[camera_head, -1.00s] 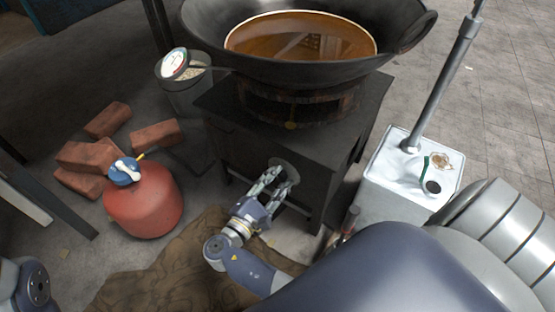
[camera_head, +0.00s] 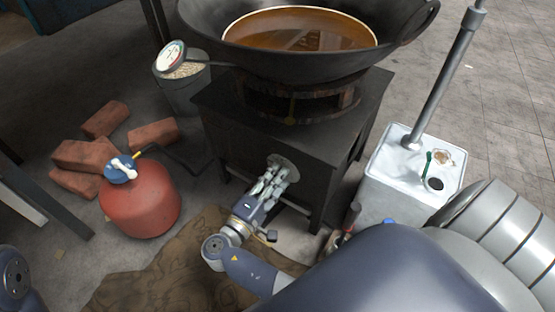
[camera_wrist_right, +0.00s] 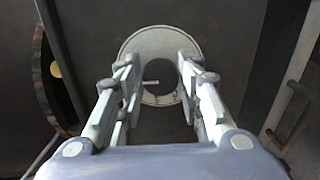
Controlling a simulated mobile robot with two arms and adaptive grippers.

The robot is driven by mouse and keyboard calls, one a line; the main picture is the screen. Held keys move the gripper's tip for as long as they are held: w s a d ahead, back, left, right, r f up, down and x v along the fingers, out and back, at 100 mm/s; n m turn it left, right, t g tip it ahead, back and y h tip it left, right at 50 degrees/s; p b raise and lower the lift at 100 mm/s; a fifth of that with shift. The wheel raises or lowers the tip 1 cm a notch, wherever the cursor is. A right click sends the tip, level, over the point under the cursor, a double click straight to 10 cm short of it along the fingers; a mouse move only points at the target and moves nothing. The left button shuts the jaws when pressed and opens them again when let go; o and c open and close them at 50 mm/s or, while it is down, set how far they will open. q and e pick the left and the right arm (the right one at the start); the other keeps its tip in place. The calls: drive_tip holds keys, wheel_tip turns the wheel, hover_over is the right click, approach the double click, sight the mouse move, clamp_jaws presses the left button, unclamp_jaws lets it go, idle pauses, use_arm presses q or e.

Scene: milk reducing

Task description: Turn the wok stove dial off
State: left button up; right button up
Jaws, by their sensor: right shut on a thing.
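The wok stove (camera_head: 285,145) is a dark metal block with a round grey dial plate (camera_head: 287,163) on its front face. In the right wrist view the plate (camera_wrist_right: 160,40) lies straight ahead, with the dark round dial (camera_wrist_right: 160,77) at its middle. My right gripper (camera_head: 277,174) reaches the dial, and its fingers (camera_wrist_right: 158,80) stand on both sides of it, shut on it. The fingers hide part of the dial in the head view. Of my left arm only a link shows at the lower left; its gripper is out of view.
A wok (camera_head: 245,62) with brown liquid (camera_head: 290,32) sits on the stove. A red gas tank (camera_head: 140,202) and several bricks (camera_head: 85,157) stand left. A white canister (camera_head: 400,180) stands right. A brown cloth (camera_head: 150,275) lies below my right gripper.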

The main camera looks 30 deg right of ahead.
drive_tip(key=shift+w+d+r+m, duration=0.15)
drive_tip(key=shift+w+r+m, duration=0.05)
drive_tip(key=shift+r+m, duration=0.1)
drive_tip(key=o, duration=1.1)
drive_tip(key=shift+c, duration=0.2)
drive_tip(key=shift+f, duration=0.15)
drive_tip(key=shift+s, duration=0.1)
